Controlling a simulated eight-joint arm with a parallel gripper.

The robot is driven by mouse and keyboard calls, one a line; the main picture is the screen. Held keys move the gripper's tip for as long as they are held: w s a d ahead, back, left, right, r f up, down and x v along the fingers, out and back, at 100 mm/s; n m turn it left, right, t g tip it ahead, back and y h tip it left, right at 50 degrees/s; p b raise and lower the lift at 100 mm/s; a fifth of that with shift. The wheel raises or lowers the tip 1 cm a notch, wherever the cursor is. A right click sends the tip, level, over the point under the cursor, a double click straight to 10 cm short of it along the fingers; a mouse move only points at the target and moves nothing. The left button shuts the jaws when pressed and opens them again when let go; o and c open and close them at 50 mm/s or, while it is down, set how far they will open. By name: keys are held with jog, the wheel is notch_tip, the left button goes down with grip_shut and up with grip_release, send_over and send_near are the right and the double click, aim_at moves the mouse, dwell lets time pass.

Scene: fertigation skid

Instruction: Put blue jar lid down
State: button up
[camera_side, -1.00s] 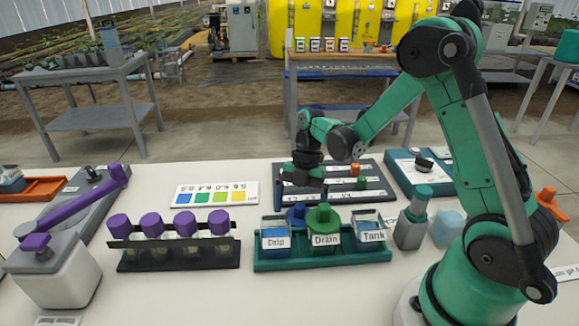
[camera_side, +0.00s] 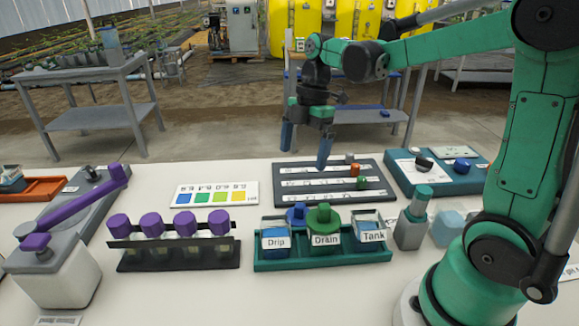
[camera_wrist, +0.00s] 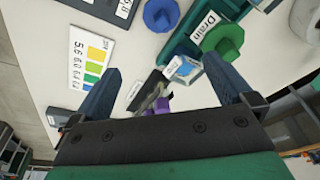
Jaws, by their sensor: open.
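The blue jar lid (camera_side: 297,213) shows behind the teal jar rack (camera_side: 300,262), between the Drip jar (camera_side: 276,239) and the Drain jar. In the wrist view, the lid (camera_wrist: 161,14) lies knob up on the white tabletop beside the rack, apart from my gripper. The Drip jar has no lid on it and holds blue liquid. The Drain jar wears a green lid (camera_side: 324,216). My gripper (camera_side: 304,158) is open and empty, raised above the far part of the table. Its two blue fingers (camera_wrist: 162,65) are wide apart in the wrist view.
The Tank jar (camera_side: 370,226) stands open at the rack's right end. A dark labelled board (camera_side: 283,201) with small knobs lies behind. A color chart (camera_side: 215,193) and purple-capped vials (camera_side: 152,225) are to the left.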

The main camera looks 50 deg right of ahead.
jog(key=s+a+m+t+h, duration=0.2)
jog(key=s+a+m+t, duration=0.3)
jog(key=m, duration=1.2)
jog(key=shift+a+t+h, duration=0.3)
jog(key=shift+a+t, duration=0.3)
jog(key=shift+t, duration=0.5)
